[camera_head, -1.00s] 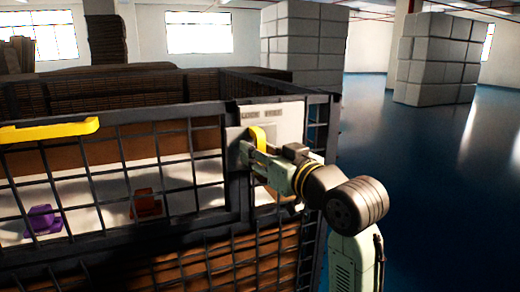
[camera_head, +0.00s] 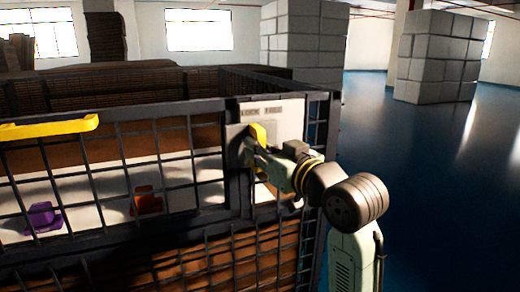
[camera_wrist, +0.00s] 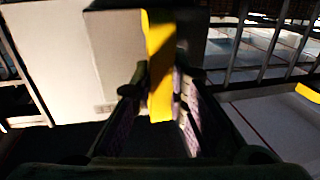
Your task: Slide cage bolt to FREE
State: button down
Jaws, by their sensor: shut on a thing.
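The cage (camera_head: 238,150) is a dark metal mesh crate. Near its right corner a pale plate (camera_head: 285,120) carries the words LOCK and FREE along its top edge. A yellow bolt handle (camera_head: 258,133) stands out from a grey block on the plate, below the lettering. My gripper (camera_head: 252,150) is at this handle. In the wrist view the yellow handle (camera_wrist: 159,75) runs down between the two fingers of my gripper (camera_wrist: 160,110), which are shut on it. The fingers hide part of the bolt, so its exact setting is hard to read.
A yellow bar (camera_head: 50,128) runs along the cage's front at the left. Inside are a purple object (camera_head: 43,216) and an orange-brown object (camera_head: 147,201). White block pillars (camera_head: 437,57) stand behind on open blue floor (camera_head: 440,200).

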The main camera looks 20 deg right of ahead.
aim_at(274, 140)
dwell(0.3)
jog(key=d, duration=0.6)
jog(key=shift+r, duration=0.1)
jog(key=c, duration=1.6)
grip_release()
jog(key=shift+d, duration=0.1)
jog(key=shift+o, duration=0.2)
jog(key=v, duration=1.2)
